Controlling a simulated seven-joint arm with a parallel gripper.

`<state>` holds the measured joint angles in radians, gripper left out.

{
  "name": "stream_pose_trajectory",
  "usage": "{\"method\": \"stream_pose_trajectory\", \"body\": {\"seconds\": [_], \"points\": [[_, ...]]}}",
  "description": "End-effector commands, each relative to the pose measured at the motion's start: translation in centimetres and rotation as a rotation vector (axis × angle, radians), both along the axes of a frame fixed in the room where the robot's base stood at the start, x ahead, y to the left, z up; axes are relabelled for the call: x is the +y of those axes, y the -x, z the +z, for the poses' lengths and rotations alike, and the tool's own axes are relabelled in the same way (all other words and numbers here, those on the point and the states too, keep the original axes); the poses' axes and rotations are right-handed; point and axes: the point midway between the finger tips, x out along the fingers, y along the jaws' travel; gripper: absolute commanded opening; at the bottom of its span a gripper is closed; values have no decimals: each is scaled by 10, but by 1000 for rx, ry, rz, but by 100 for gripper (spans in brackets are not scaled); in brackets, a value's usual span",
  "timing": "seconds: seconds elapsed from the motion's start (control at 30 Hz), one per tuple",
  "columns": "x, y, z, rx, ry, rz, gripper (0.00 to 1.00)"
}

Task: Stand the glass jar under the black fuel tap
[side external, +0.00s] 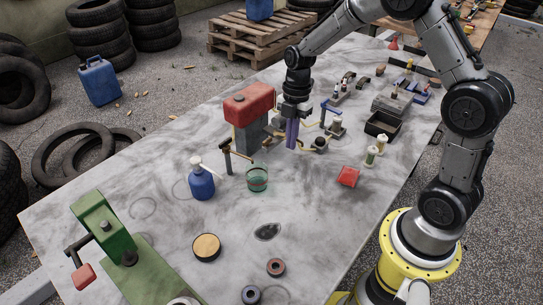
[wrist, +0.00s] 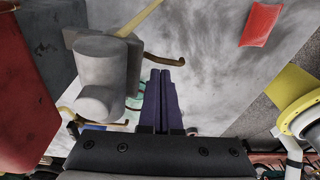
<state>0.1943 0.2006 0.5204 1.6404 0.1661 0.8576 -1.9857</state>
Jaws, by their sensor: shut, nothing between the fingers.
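The glass jar (side external: 257,179) is clear with a green tint and stands on the grey table in the side view. A pale green patch beside my fingers in the wrist view may be part of it. A dark upright tap-like fitting (side external: 228,158) stands just left of and behind the jar, apart from it. Other small fittings sit on brass pipes around the machine, and I cannot tell for sure which is the black fuel tap. My gripper (side external: 291,134) is shut and empty, pointing down behind and right of the jar. Its purple fingers (wrist: 162,98) lie together.
A red tank (side external: 249,103) on a grey body stands left of my gripper. A blue bottle (side external: 201,180) stands left of the jar. A red cloth (side external: 347,176) lies to the right. A black tray (side external: 381,125) is farther right. Table in front of the jar is mostly clear.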

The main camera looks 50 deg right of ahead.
Motion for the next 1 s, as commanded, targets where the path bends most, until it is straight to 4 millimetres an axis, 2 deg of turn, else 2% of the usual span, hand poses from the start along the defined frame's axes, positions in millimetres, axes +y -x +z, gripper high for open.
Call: {"method": "stream_pose_trajectory", "body": {"seconds": [0.03,0.23,0.4,0.47,0.67,1.0], "points": [[11,-6,10,-12,20,82,0],[67,-18,41,-43,100,386,0],[108,-22,56,-76,124,521,0],[115,-21,56,-80,123,538,0],[119,-20,39,-76,121,545,0],[118,-20,-19,-76,120,543,0]]}}
